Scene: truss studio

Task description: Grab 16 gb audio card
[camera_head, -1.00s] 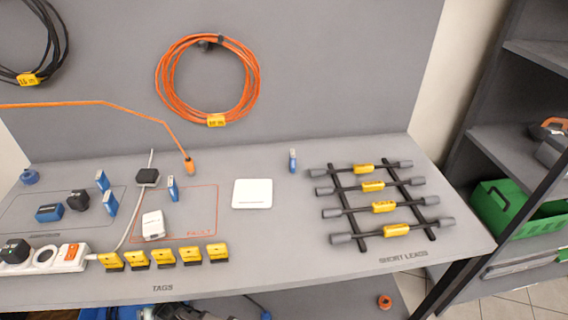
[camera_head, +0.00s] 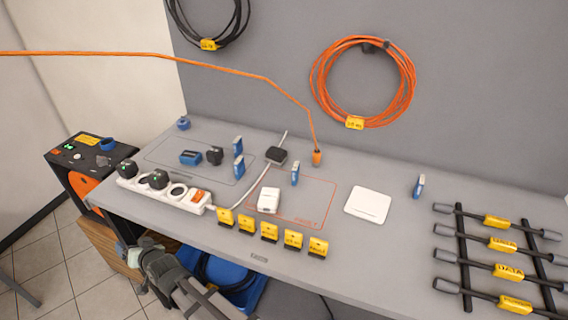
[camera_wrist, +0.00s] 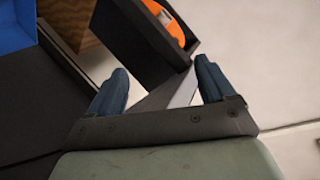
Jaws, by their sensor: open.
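No label reading 16 gb audio card is legible, so I cannot tell which thing it is. Small blue-and-white upright pieces stand on the grey bench (camera_head: 345,250): one blue piece (camera_head: 419,187) right of the white flat square (camera_head: 368,204), one (camera_head: 295,173) by the orange-outlined area, and two (camera_head: 238,146) (camera_head: 239,168) further left. My gripper (camera_wrist: 163,88) is open in the wrist view, with nothing between its dark blue fingers. In the head view my arm is below the bench's front edge at the lower left, away from these pieces.
A power strip (camera_head: 181,192) with plugs lies at the bench's left front. Several yellow tags (camera_head: 269,232) line the front edge. A black rack (camera_head: 463,247) holds short leads at right. An orange cable crosses above the bench. A dark cabinet with orange (camera_head: 84,187) stands left.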

